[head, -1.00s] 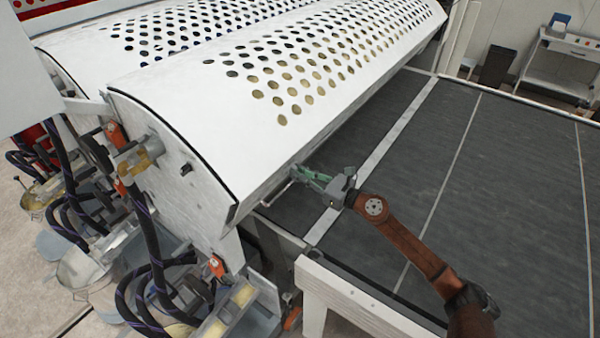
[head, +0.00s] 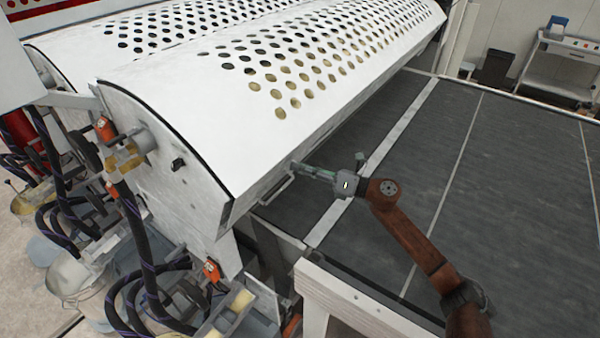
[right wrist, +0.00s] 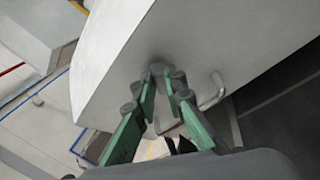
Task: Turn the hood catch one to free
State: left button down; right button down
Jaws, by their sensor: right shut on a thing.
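The white perforated hood (head: 230,135) of the coater is down, its lower front edge running above the dark bed. My right gripper (head: 298,168) is at that edge, near the hood's near end. It is shut on the hood catch, a small grey piece that its fingers mostly hide. In the right wrist view the green fingers (right wrist: 162,85) close around the catch (right wrist: 157,69) against the white hood face (right wrist: 200,40). Which way the catch points cannot be told. My left gripper is not in view.
A bar handle (head: 275,191) is on the hood edge beside the gripper; it also shows in the right wrist view (right wrist: 213,94). The dark bed (head: 400,170) is clear. Black hoses (head: 135,250) hang at the machine's near end. A trolley (head: 562,65) stands far right.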

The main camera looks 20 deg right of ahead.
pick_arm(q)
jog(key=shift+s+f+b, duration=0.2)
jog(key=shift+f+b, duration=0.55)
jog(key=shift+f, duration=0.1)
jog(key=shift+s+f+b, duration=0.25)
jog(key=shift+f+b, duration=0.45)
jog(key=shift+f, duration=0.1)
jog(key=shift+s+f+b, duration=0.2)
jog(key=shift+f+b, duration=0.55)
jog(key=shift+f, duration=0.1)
pick_arm(e)
jog(key=shift+w+d+f+m+g+y, duration=0.1)
jog(key=shift+w+f+m+g+y, duration=0.1)
jog(key=shift+m+y, duration=0.8)
jog(key=shift+w+a+f+m+g+y, duration=0.15)
jog(key=shift+m+y, duration=0.45)
jog(key=shift+m, duration=0.75)
jog(key=shift+w+d+f+m+g+y, duration=0.15)
jog(key=shift+f+m+g+y, duration=0.1)
jog(key=shift+m+y, duration=0.75)
jog(key=shift+s+m, duration=0.1)
jog(key=shift+m, duration=0.15)
jog(key=c, duration=2)
grip_release()
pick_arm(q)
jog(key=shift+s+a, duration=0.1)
pick_arm(e)
jog(key=v, duration=1.2)
jog(key=shift+d+r, duration=0.1)
jog(key=shift+r, duration=0.05)
